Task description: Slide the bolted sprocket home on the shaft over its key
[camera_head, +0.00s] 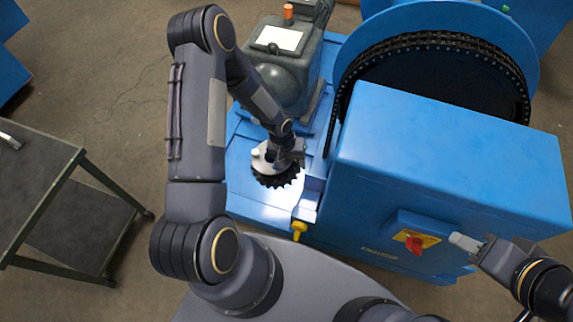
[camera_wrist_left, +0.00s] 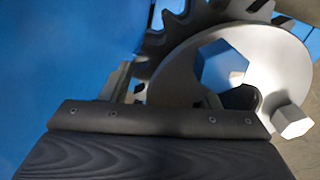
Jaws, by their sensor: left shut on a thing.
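The sprocket (camera_head: 276,180) is a dark toothed wheel with a pale hub, over the blue machine base. In the left wrist view its silver hub flange (camera_wrist_left: 190,75) carries hexagonal bolt heads, one large (camera_wrist_left: 222,68) and one at the lower right (camera_wrist_left: 291,122); teeth (camera_wrist_left: 178,20) show behind. My left gripper (camera_head: 287,157) is shut on the sprocket at its hub. The shaft and key are hidden, so I cannot tell how they line up. My right gripper (camera_head: 484,250) is beside a pale grey piece (camera_head: 465,242) near the red switch; its jaws are unclear.
A grey motor (camera_head: 290,75) stands behind the sprocket. A large blue guard (camera_head: 450,150) and chain wheel (camera_head: 435,40) stand to the right. A red and yellow switch (camera_head: 415,240) is on the front, with a yellow fitting (camera_head: 299,228) nearby. A dark table (camera_head: 35,165) stands left.

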